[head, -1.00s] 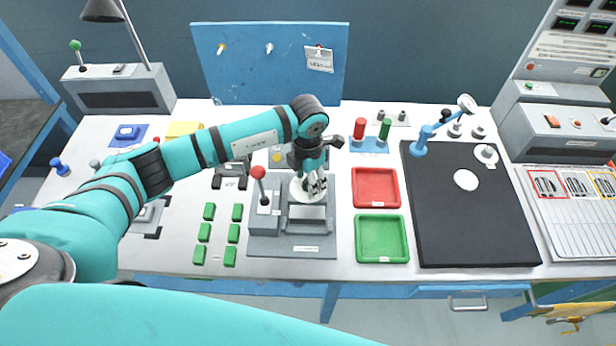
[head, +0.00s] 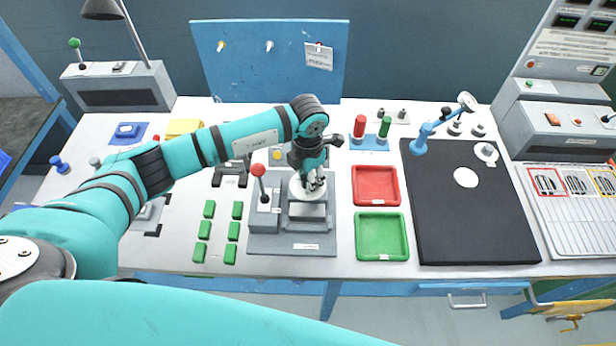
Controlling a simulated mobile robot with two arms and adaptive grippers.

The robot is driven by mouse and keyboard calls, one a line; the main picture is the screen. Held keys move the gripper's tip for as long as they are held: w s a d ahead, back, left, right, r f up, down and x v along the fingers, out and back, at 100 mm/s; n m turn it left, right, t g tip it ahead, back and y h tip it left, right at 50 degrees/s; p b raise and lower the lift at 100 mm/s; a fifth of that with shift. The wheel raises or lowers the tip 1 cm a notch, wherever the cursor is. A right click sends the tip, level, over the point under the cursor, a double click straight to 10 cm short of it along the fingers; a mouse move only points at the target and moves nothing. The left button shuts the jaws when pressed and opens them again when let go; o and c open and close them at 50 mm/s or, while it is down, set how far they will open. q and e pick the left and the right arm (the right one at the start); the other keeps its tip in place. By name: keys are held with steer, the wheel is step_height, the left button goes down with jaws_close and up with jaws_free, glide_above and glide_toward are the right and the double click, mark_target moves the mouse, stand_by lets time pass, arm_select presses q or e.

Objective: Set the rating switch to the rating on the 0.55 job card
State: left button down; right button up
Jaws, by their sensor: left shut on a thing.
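My left gripper (head: 313,186) points down over the grey fixture (head: 290,245) in the middle of the bench. It is shut at a round white dial-like part (head: 298,189) on that fixture. The fingers cover most of what they hold, so the switch's setting cannot be read. A white card (head: 319,56) hangs from a red peg on the blue board (head: 235,60); its print is too small to read. My right gripper is not in view.
A red-knobbed lever (head: 258,171) stands just left of the gripper. Several green blocks (head: 203,229) lie further left. A red tray (head: 376,186) and a green tray (head: 382,237) sit to the right, beside a black mat (head: 470,225).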

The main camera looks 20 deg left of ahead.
arm_select(q)
steer(key=n+b, duration=0.1)
steer(key=n, duration=0.1)
steer(key=shift+n, duration=0.4)
steer(key=n+b, duration=0.1)
steer(key=n, duration=0.2)
steer(key=shift+n, duration=0.4)
steer(key=n, duration=0.2)
steer(key=shift+n+b, duration=0.3)
steer(key=n, duration=0.3)
steer(key=shift+n, duration=0.3)
steer(key=n, duration=0.5)
steer(key=shift+r, duration=0.15)
steer(key=n, duration=0.5)
steer(key=shift+w+n+p, duration=0.1)
steer(key=shift+n+p, duration=0.25)
steer(key=shift+n, duration=0.05)
